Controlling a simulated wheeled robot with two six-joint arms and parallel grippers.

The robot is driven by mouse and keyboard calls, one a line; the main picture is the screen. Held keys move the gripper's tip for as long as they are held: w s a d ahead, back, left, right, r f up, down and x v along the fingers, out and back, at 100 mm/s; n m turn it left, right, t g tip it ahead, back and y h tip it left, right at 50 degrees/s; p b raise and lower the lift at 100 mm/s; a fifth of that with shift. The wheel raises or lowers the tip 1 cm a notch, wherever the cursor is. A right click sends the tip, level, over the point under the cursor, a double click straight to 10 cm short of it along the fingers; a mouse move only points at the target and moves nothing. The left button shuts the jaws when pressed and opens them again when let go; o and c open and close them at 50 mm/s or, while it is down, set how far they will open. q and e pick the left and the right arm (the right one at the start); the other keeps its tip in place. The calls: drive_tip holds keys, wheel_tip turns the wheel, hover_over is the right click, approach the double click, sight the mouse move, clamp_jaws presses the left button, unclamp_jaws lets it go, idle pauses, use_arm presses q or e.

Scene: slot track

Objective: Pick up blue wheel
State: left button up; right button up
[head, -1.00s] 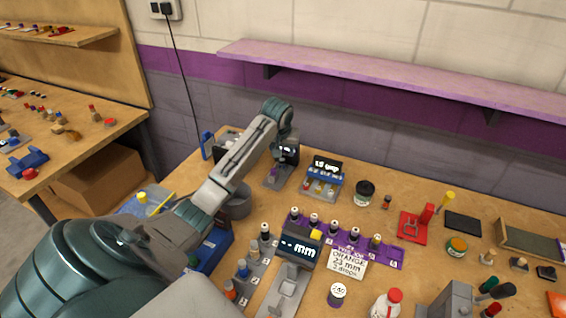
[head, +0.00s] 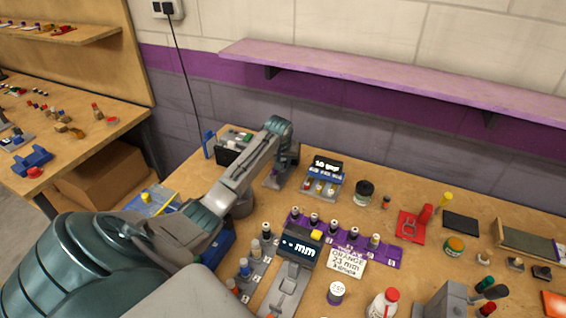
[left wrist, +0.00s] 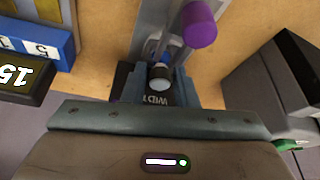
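I cannot pick out a blue wheel with certainty in either view. My left gripper (left wrist: 160,88) points down over a grey stand in the left wrist view. Its two fingers are apart. Between them shows a small round piece with a pale bluish top (left wrist: 160,78); I cannot tell whether they touch it. A purple knob (left wrist: 198,24) stands just beyond it on the grey stand (left wrist: 151,22). In the head view my left arm reaches the same stand (head: 272,181) at the back, and mostly hides the gripper. My right gripper is not in view.
A blue rack with a dark display (head: 326,172) stands right of the stand, and a dark box (left wrist: 265,95) is on its other side. A purple strip (head: 385,252) with several bottles and a grey gauge (head: 300,246) lie nearer. A purple shelf (head: 400,82) overhangs behind.

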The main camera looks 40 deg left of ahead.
use_arm(q)
clamp_jaws()
drive_tip(key=shift+r, duration=0.1)
wheel_tip(320, 180, up, 9)
drive_tip(key=b, duration=0.2)
drive_tip(key=shift+r+b, duration=0.15)
drive_tip(key=shift+b, duration=0.15)
drive_tip(key=shift+r, duration=0.3)
